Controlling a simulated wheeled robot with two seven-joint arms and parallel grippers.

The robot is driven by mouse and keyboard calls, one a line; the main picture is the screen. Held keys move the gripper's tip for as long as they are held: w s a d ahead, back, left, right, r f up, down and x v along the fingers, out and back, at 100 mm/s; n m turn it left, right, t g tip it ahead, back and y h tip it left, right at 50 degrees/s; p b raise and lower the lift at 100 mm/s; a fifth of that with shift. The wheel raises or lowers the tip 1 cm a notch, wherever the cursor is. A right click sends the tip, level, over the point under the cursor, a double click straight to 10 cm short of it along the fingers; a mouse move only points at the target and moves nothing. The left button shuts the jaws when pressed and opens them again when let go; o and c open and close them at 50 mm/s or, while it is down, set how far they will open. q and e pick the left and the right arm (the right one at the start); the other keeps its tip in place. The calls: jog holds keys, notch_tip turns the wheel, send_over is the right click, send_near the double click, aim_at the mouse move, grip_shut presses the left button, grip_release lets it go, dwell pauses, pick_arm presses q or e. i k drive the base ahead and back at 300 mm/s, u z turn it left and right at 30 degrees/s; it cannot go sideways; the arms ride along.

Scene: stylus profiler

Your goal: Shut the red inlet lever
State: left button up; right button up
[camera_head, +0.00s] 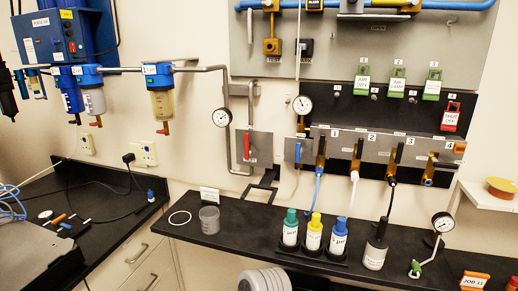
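A red lever (247,145) stands upright on a small grey plate (260,150) on the wall, right of a bent grey pipe (228,120). It appears to be the red inlet lever, its long side along the vertical. The label on the plate is too small to read. A blue lever (297,152) hangs on another grey plate to its right. Neither of my grippers shows in this view, and nothing touches the red lever.
A manifold (385,150) with black levers and hoses is right of the red lever. Capped bottles (314,232) and a clear cup (209,219) stand on the black bench (240,238) below. The space before the red lever looks free.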

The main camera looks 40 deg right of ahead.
aim_at(248, 153)
jog(key=u, duration=0.1)
jog(key=k, duration=0.35)
jog(key=z, duration=0.8)
